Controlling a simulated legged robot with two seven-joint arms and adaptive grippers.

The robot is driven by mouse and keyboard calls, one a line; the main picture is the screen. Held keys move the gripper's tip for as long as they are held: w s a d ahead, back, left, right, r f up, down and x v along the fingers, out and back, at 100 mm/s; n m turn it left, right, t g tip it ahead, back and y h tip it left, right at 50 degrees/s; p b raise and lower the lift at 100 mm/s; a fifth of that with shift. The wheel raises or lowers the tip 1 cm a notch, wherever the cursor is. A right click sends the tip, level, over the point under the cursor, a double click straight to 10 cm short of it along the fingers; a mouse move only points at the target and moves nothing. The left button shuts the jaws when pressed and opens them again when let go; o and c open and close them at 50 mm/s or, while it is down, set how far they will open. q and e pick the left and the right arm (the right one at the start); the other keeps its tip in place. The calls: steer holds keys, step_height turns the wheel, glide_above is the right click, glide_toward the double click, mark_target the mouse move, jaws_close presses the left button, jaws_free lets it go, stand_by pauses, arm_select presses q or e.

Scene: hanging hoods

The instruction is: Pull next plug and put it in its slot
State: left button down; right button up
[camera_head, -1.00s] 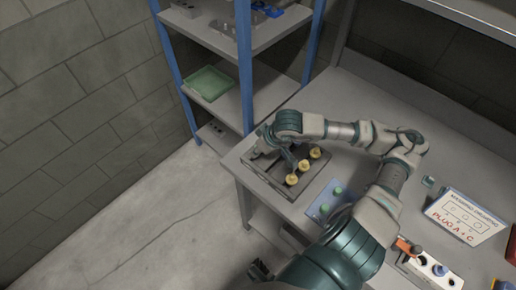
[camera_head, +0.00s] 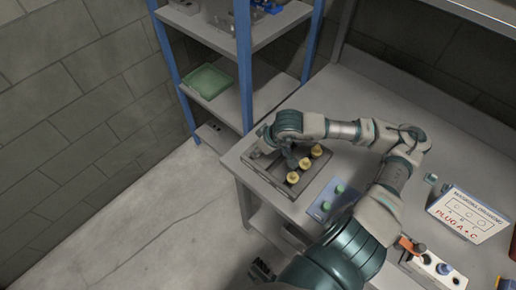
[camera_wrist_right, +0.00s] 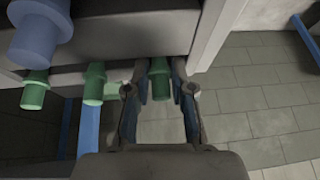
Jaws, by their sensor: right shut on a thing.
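In the head view my right arm reaches over a dark tray (camera_head: 275,183) near the table's front left corner. Several yellow-topped plugs (camera_head: 304,164) stand in a row there. My right gripper (camera_head: 290,156) is close beside them, partly hidden by its own wrist. In the right wrist view my right gripper (camera_wrist_right: 160,95) has its fingers on both sides of a green plug (camera_wrist_right: 159,78) and is shut on it. My left gripper is not seen.
A blue plate (camera_head: 322,208) with green knobs (camera_head: 339,189) lies right of the tray. A sign (camera_head: 467,214) reads "PLUG A + C". A white block (camera_head: 432,268) is at lower right. Blue-posted shelves (camera_head: 243,80) with a green bin (camera_head: 208,82) stand behind at left.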

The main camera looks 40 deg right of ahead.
steer(key=shift+f, duration=0.1)
steer(key=o, duration=1)
steer(key=shift+v, duration=0.85)
steer(key=v, duration=1)
steer(key=shift+d, duration=0.15)
